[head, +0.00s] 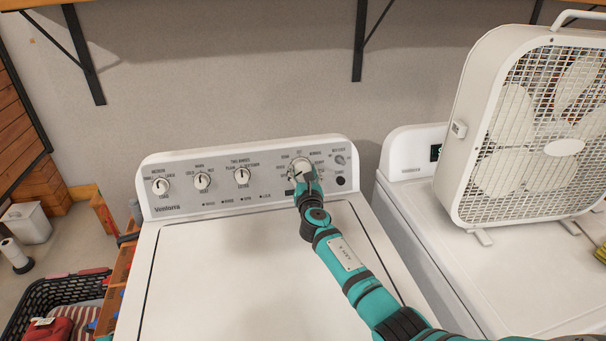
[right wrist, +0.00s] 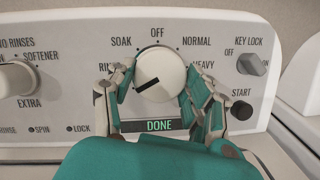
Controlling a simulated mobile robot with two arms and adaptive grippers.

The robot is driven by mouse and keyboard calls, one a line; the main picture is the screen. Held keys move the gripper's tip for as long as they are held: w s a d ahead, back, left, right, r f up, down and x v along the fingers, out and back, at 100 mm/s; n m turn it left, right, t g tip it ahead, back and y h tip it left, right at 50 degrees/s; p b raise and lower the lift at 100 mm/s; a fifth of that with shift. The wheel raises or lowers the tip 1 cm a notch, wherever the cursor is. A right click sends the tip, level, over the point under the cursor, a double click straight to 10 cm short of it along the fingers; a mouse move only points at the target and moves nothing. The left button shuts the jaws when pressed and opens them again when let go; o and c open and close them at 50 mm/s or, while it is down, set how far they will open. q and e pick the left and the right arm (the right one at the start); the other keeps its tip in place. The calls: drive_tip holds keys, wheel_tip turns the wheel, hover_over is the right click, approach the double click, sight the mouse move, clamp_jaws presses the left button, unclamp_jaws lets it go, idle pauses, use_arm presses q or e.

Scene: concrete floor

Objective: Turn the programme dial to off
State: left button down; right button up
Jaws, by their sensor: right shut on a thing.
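The programme dial (right wrist: 165,72) is a round white knob on the washer's grey control panel, and it also shows in the head view (head: 299,164). The word OFF stands above the dial, SOAK to its upper left and NORMAL to its upper right. The dial's dark mark points left and slightly down, away from OFF. My right gripper (right wrist: 157,78) is shut on the dial, with fingers on its left and right sides. In the head view my right gripper (head: 303,178) reaches up to it from below. My left gripper is not in view.
A small display (right wrist: 159,126) below the dial reads DONE. A START button (right wrist: 241,110) and a key lock knob (right wrist: 251,64) sit to the right. Other knobs (head: 242,176) are on the left. A box fan (head: 452,180) stands on the neighbouring machine.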

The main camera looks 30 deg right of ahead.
drive_tip(key=m+g+h, duration=0.1)
drive_tip(key=m, duration=0.3)
drive_tip(key=shift+a+b, duration=0.1)
drive_tip(key=shift+b, duration=0.3)
drive_tip(key=m+g, duration=0.1)
drive_tip(key=m, duration=0.2)
drive_tip(key=shift+h, duration=0.4)
drive_tip(key=m+g, duration=0.1)
drive_tip(key=m, duration=0.2)
drive_tip(key=m+g, duration=0.1)
drive_tip(key=m, duration=0.2)
drive_tip(key=shift+w+a+r, duration=0.1)
drive_tip(key=shift+r, duration=0.05)
drive_tip(key=m, duration=0.2)
drive_tip(key=m+g+p, duration=0.1)
drive_tip(key=m, duration=0.2)
drive_tip(key=shift+r+m+g, duration=0.2)
drive_tip(key=shift+m+g, duration=0.1)
drive_tip(key=m+y+p, duration=0.1)
drive_tip(key=m, duration=0.2)
drive_tip(key=shift+m+g+p, duration=0.3)
drive_tip(key=shift+m+g, duration=0.1)
drive_tip(key=shift+m+y+p, duration=0.45)
drive_tip(key=shift+m+y, duration=0.05)
drive_tip(key=shift+m, duration=0.4)
